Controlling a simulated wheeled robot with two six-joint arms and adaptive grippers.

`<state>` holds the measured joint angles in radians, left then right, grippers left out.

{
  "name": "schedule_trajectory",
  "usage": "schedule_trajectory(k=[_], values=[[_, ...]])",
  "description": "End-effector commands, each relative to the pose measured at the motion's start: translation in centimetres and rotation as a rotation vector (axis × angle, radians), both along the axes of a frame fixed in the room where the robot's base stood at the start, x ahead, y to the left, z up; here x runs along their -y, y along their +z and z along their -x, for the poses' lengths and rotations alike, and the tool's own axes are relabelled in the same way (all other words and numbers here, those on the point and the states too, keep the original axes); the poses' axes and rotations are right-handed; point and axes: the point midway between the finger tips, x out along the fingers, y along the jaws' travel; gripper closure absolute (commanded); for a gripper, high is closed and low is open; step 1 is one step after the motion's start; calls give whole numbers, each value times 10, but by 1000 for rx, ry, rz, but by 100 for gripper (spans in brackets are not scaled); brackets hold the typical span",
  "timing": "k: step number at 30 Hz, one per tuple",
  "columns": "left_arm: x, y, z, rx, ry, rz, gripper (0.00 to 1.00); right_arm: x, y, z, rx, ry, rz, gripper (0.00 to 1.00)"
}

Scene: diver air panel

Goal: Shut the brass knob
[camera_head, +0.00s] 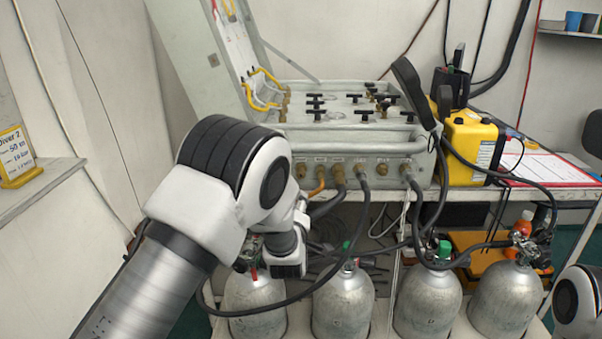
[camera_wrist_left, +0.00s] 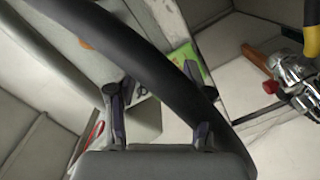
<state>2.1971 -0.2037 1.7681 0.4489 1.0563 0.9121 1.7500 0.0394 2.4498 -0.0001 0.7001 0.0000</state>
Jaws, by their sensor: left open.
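Several brass fittings sit along the front of the grey air panel (camera_head: 318,150) in the head view, including a brass fitting (camera_head: 338,172) near its middle. I cannot tell which one is the brass knob. My left arm reaches in front of the panel, with its wrist low by the leftmost cylinder; its fingertips are hidden there. In the left wrist view my left gripper (camera_wrist_left: 158,108) is open, its fingers apart. A thick black hose (camera_wrist_left: 130,50) crosses in front of the fingers. A silver valve with a red part (camera_wrist_left: 290,85) is at the right, apart from the fingers.
Several grey cylinders stand below the panel, one of them (camera_head: 343,305) in the middle with a green top. Black hoses loop in front of them. A yellow case (camera_head: 470,145) stands right of the panel. A raised lid (camera_head: 200,50) is at upper left.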

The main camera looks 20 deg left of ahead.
Motion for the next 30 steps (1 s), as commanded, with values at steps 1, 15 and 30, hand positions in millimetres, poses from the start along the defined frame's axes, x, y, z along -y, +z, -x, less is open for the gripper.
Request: schedule_trajectory(k=[1, 15, 30], values=[[3, 18, -5, 40, 4, 21, 49, 0, 3, 0, 0, -1, 0, 60], [-9, 41, -69, 105, 14, 63, 49, 0, 7, 0, 0, -1, 0, 60], [-13, 41, -88, 103, 13, 61, 85, 0, 8, 0, 0, -1, 0, 60]])
